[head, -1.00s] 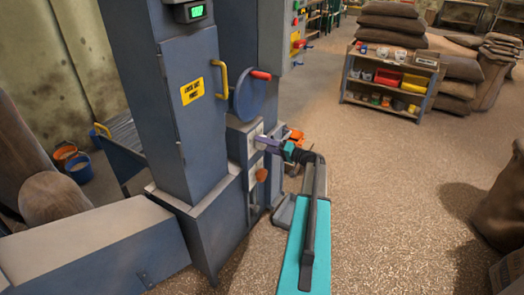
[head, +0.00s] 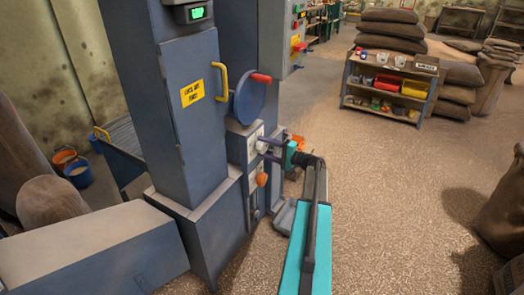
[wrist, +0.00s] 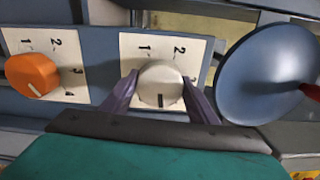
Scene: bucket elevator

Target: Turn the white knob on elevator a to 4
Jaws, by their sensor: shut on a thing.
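The white knob (wrist: 160,85) sits on a pale dial plate (wrist: 137,45) in the wrist view, with 1 and 2 showing above it. The rest of the plate's numbers are hidden by the right finger. The knob's dark pointer mark points straight down in that view. My gripper (wrist: 159,100) has its purple fingers on both sides of the white knob, shut on it. In the head view, the white knob (head: 261,146) is on the blue-grey elevator's side, with my gripper (head: 267,147) at it.
An orange knob (wrist: 33,75) with its own 1-to-4 dial is beside it; in the head view it is below. A blue handwheel (wrist: 268,75) with a red handle is close on the other side. A yellow handle (head: 221,81) is on the elevator door. Open floor lies right.

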